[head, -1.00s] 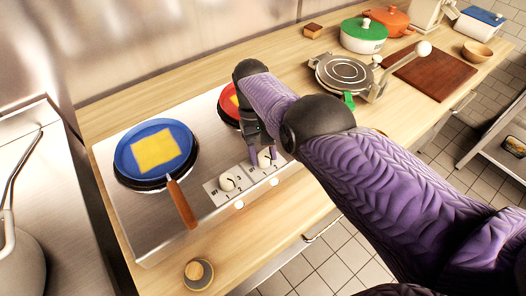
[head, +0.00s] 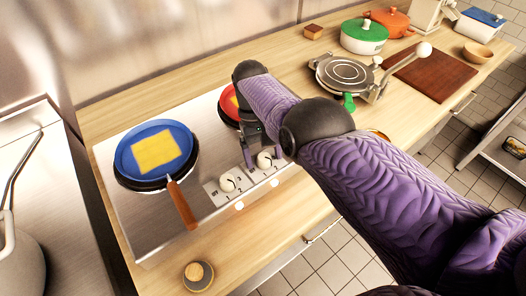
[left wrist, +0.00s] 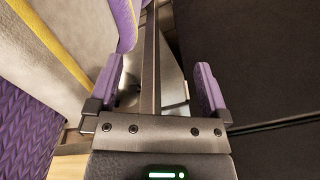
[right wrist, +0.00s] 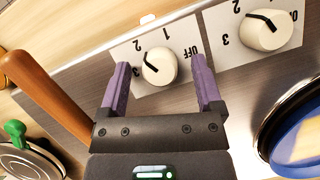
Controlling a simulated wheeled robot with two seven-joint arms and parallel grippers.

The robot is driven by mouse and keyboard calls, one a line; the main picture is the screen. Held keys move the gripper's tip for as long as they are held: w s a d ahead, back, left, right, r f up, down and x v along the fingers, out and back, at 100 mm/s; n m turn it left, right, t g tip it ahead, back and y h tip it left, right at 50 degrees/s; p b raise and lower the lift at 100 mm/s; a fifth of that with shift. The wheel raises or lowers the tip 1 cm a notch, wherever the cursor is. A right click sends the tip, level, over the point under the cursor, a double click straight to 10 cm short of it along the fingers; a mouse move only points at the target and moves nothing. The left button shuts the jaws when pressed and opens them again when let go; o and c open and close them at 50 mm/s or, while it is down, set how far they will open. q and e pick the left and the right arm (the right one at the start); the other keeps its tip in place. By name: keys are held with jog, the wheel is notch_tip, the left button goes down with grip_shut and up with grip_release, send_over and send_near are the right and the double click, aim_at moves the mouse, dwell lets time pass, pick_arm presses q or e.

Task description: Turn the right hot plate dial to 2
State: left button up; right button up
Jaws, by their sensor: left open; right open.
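The right dial (head: 264,160) is a round cream knob on a white label plate, on the front of the steel hot plate (head: 150,232). In the right wrist view the right dial (right wrist: 160,66) sits between the fingertips of my open right gripper (right wrist: 162,82), with visible gaps on both sides. Its dark pointer mark lies toward the side of the 2 and 3; the exact setting is hard to read. In the head view my right gripper (head: 261,150) is just above and behind the knob. My left gripper (left wrist: 157,88) is open and empty, away from the hot plate.
The left dial (head: 227,182) is close beside the right one. A blue pan (head: 125,155) with yellow food is on the left burner, its wooden handle (head: 182,205) reaching forward. A red pan (head: 228,106) is partly behind my right arm. A waffle-iron-like appliance (head: 342,72) stands to the right.

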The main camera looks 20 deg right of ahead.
aim_at(263, 155)
notch_tip(263, 155, up, 10)
jog(key=p, duration=0.8)
